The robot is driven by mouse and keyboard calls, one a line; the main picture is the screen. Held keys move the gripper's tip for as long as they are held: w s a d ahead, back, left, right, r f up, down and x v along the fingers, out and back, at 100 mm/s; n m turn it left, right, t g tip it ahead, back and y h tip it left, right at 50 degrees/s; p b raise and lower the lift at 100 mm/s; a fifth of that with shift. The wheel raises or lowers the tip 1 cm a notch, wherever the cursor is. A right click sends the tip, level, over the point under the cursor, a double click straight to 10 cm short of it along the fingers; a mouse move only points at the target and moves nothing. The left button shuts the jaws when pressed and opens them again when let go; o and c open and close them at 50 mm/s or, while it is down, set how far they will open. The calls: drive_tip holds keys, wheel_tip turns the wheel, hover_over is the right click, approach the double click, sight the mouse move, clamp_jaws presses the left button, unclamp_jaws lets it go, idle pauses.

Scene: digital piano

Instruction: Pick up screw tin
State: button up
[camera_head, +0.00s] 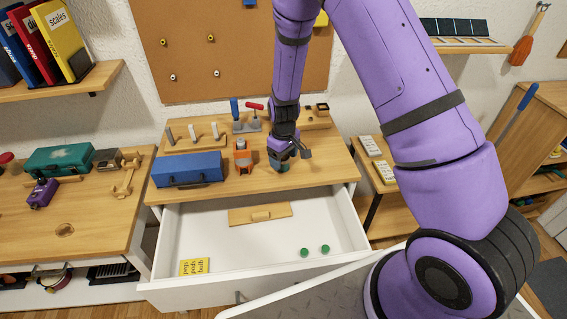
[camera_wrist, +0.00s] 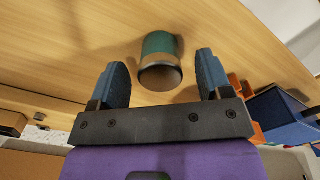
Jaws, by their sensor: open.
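The screw tin appears to be the small teal cylinder (camera_wrist: 160,45) with a brownish open or bare end. It sits on the wooden worktop in the wrist view, between and just beyond my two fingertips. My gripper (camera_wrist: 161,62) is open, with one blue finger on each side of the tin and clear gaps to it. In the head view my gripper (camera_head: 291,154) is low over the worktop near its front edge. Only a bit of the teal tin (camera_head: 282,168) shows below it there; the rest is hidden.
An orange object (camera_head: 242,158) and a blue toolbox (camera_head: 187,169) stand left of my gripper. The white drawer (camera_head: 200,222) below is open, holding a wooden piece (camera_head: 260,214), green round items (camera_head: 304,252) and a yellow card (camera_head: 194,267). A cork board (camera_head: 225,70) hangs behind.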

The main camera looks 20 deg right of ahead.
drive_tip(key=shift+f, duration=1.3)
drive_tip(key=shift+c, duration=0.5)
drive_tip(key=c, duration=0.9)
drive_tip(key=shift+c, duration=0.2)
drive_tip(key=shift+r, duration=0.15)
